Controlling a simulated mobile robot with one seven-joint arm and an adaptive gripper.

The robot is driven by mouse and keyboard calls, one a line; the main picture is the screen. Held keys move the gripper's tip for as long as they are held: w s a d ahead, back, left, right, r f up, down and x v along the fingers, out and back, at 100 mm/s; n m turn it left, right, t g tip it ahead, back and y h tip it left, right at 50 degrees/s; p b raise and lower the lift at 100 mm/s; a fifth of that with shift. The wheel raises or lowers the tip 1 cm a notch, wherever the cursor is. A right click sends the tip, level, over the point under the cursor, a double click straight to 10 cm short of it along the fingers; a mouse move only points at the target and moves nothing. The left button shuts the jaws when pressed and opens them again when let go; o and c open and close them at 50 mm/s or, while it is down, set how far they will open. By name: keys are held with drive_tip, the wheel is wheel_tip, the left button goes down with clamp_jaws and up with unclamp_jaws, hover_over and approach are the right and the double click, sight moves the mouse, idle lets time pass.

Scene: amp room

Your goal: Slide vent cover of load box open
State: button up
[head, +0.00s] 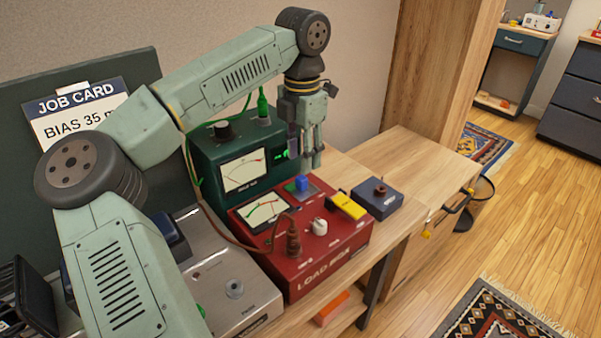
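The red load box (305,262) sits on the wooden bench, with "LOAD BOX" lettered on its front. Its top carries a meter (264,213), a white knob (320,227), a brown plug (293,240), a yellow block (347,205) and a blue knob (302,183) on a grey plate. I cannot tell for sure which part is the vent cover; the grey plate (318,187) with the blue knob may be it. My gripper (313,164) points down just above and behind the blue knob, apparently clear of it. Its fingers look close together, but their gap is not clear.
A green meter unit (240,162) with a green-capped post stands behind the load box, close to my gripper. A dark blue box (377,197) sits at its right. A grey metal unit (235,290) is at the left. Bare bench (400,155) lies behind right.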

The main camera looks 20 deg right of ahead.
sight(302, 177)
wheel_tip(302, 177, down, 7)
drive_tip(key=shift+r+p, duration=0.15)
drive_tip(key=shift+p, duration=0.4)
clamp_jaws()
idle(0.6)
